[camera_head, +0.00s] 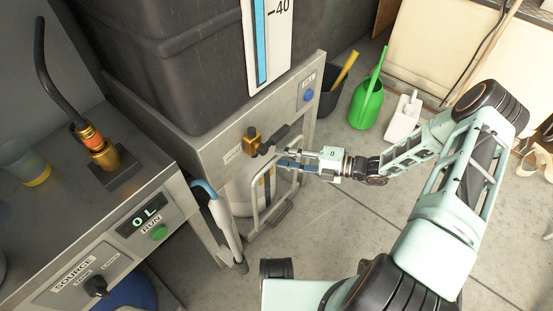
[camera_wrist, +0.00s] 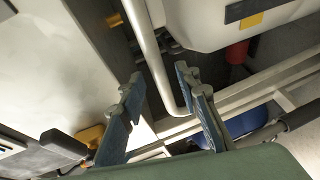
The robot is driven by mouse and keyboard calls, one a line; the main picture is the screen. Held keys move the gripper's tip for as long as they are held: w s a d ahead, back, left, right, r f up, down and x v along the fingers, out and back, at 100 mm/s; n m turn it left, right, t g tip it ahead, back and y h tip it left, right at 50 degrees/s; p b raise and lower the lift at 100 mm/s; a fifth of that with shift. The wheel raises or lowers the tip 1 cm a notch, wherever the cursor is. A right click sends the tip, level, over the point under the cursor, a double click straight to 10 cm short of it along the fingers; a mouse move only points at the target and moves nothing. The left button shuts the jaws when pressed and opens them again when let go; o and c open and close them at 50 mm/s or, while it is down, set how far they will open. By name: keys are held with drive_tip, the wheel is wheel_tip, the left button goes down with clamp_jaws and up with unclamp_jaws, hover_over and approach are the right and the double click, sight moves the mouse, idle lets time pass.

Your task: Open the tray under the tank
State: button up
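The dark grey tank (camera_head: 195,60) stands on a metal stand (camera_head: 235,135). Below the stand's front panel, a bent metal tube frame (camera_head: 253,205) stands in front of a pale container (camera_head: 238,192). I cannot tell clearly which part is the tray. My gripper (camera_head: 284,163) is at the upper part of this frame, below the panel. In the wrist view, my gripper (camera_wrist: 160,76) is open, with its two blue fingers apart. The bent tube (camera_wrist: 152,55) passes between or just beyond them; contact cannot be told. The pale container (camera_wrist: 215,22) is at upper right there.
A brass valve with a black handle (camera_head: 251,141) is close to the left of my gripper. A bench (camera_head: 75,205) with a black hose (camera_head: 40,60) stands at left. A green watering can (camera_head: 366,105) and white jug (camera_head: 403,118) stand behind. Floor in front is clear.

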drive_tip(key=shift+x, duration=1.45)
drive_tip(key=shift+c, duration=0.4)
clamp_jaws()
